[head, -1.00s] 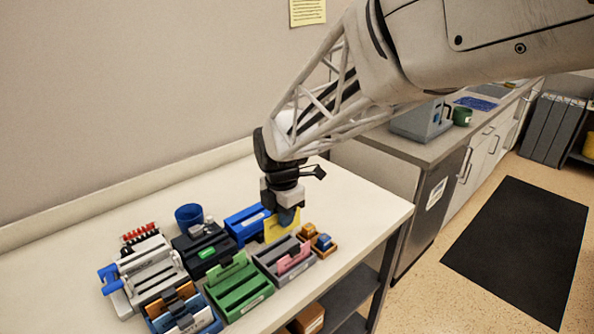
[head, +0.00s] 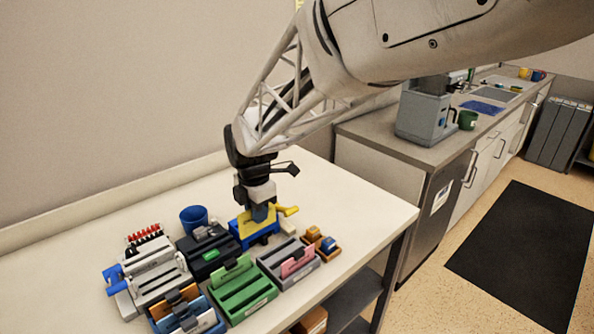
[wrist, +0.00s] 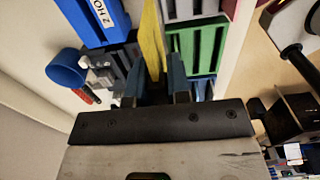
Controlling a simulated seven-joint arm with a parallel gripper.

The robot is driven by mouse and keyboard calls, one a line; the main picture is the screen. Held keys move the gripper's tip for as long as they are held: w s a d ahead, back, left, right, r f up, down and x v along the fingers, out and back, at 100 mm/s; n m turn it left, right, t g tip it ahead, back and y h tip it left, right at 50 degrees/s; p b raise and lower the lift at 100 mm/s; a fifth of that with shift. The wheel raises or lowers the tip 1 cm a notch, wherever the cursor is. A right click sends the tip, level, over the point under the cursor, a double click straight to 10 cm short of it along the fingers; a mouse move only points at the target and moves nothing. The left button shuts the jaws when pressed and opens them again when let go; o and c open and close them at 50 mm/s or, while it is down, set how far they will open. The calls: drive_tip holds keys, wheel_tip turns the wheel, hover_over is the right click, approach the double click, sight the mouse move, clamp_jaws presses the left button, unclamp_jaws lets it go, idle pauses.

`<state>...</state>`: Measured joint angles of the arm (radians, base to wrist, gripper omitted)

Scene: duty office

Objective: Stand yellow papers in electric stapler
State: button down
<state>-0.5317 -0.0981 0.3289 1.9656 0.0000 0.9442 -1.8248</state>
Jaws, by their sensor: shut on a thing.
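My gripper (head: 262,212) is shut on the yellow papers (head: 256,222) and holds them upright from above. In the wrist view the papers (wrist: 152,42) stand on edge between the two fingers (wrist: 156,88). In the head view they are in front of or over the blue hole punch (head: 243,234), to the right of a black device (head: 207,252) with a green mark, which looks like the electric stapler. I cannot tell whether the papers touch the punch. The papers' lower edge is not clearly visible.
A green slotted holder (head: 240,290), a grey holder (head: 281,268) with a pink sheet and a white binding device (head: 155,270) stand close by. A blue cup (head: 194,218) is behind. A small orange-brown box (head: 320,243) is at the right. The table's right side is clear.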

drive_tip(key=a, duration=1.3)
drive_tip(key=shift+s+a+r, duration=0.25)
drive_tip(key=shift+s+r, duration=0.05)
drive_tip(key=shift+r, duration=0.1)
drive_tip(key=shift+f, duration=0.25)
drive_tip(key=shift+f, duration=4.1)
drive_tip(key=c, duration=1)
unclamp_jaws()
wheel_tip(320, 180, up, 9)
